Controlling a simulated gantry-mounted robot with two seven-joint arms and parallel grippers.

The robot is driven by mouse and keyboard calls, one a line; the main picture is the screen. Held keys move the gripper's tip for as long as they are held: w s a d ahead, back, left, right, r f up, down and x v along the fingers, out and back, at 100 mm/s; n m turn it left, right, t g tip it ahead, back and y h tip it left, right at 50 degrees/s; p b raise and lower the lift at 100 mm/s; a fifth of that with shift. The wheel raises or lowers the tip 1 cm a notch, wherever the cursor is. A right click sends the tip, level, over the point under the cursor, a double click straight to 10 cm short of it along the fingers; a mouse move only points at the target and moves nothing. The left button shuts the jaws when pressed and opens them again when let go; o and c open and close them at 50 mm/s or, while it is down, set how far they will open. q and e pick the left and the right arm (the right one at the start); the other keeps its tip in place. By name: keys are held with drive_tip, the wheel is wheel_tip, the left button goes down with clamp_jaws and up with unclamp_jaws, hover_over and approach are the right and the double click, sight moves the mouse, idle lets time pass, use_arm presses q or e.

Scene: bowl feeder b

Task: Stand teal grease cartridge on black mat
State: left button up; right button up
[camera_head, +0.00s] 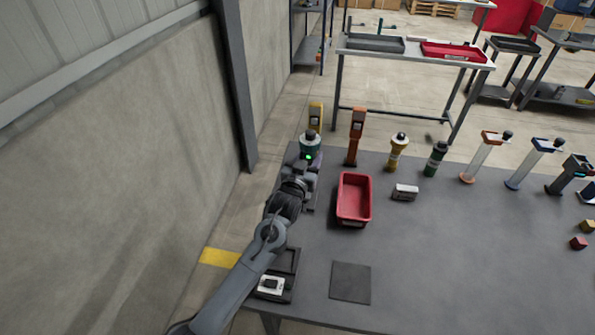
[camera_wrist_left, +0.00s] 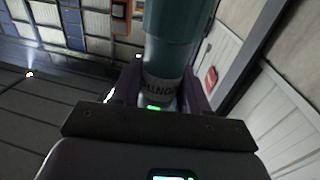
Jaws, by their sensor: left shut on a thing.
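The teal grease cartridge (camera_head: 311,149) has a dark top and is at the far left of the table, in my left gripper (camera_head: 304,167). In the left wrist view the teal cartridge (camera_wrist_left: 172,40) stands between the two fingers of the left gripper (camera_wrist_left: 165,85), with dark lettering on a pale band near its lower end. The fingers are shut on it. I cannot tell whether its base touches anything. The black mat (camera_head: 350,283) is a bare dark square near the table's front edge, right of my arm. My right gripper is out of view.
A red bin (camera_head: 354,199) stands between the gripper and the mat's far side. An orange post (camera_head: 355,137), a yellow cylinder (camera_head: 397,152) and a dark green cylinder (camera_head: 435,159) stand along the back. A black tray (camera_head: 285,262) lies left of the mat. The table's middle is clear.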

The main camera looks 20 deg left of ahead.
use_arm(q)
drive_tip(key=shift+w+a+f+b, duration=0.1)
drive_tip(key=shift+a+f, duration=0.5)
drive_tip(key=shift+f, duration=0.4)
drive_tip(key=shift+w+a+f+b, duration=0.1)
drive_tip(key=shift+a+f+b, duration=0.05)
drive_tip(key=shift+a+f, duration=0.65)
drive_tip(key=shift+w+a+f+b, duration=0.1)
drive_tip(key=shift+a+f, duration=0.35)
drive_tip(key=shift+f, duration=0.7)
drive_tip(key=shift+f, duration=0.15)
drive_tip(key=o, duration=1.2)
drive_tip(key=shift+f+b, duration=0.15)
drive_tip(key=shift+b, duration=0.15)
drive_tip(key=shift+o, duration=0.5)
drive_tip(key=s+p, duration=0.2)
drive_tip(key=s, duration=0.9)
drive_tip(key=shift+a, duration=0.2)
